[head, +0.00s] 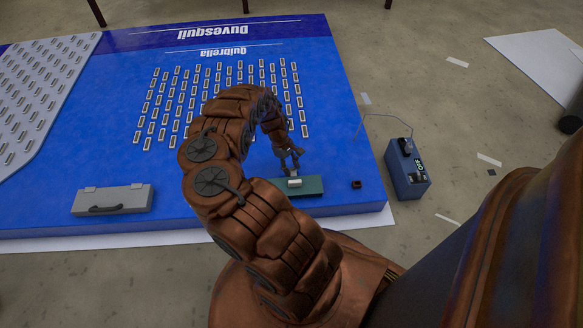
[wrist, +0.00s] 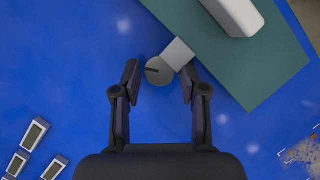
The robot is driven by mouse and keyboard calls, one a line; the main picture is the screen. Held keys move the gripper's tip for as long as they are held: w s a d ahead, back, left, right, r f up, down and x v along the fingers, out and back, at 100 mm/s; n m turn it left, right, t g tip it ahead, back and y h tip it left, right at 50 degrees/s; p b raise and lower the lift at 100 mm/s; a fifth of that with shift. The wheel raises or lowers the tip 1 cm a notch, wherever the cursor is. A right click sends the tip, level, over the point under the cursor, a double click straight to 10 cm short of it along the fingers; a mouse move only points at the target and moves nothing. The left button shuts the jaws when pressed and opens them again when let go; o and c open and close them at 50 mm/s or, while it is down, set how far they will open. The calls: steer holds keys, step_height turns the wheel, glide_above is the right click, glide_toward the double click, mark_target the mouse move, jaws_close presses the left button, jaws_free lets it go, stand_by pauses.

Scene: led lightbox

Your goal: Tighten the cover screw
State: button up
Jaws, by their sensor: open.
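A round grey head with a dark slot, which looks like the cover screw (wrist: 159,71), shows in the wrist view. A pale square piece (wrist: 179,53) adjoins it at the edge of a green board (wrist: 245,75). My gripper (wrist: 159,80) is open, with one finger on each side of the screw head. I see no grip on it, and I cannot tell the height of the fingers above it. In the head view my gripper (head: 290,157) is over the green board (head: 312,187); the screw is too small to make out there.
A white block (head: 294,183) sits on the green board. The blue panel (head: 240,205) carries rows of small light modules (head: 160,105) and a grey case (head: 112,199).

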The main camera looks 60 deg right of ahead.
jaws_close()
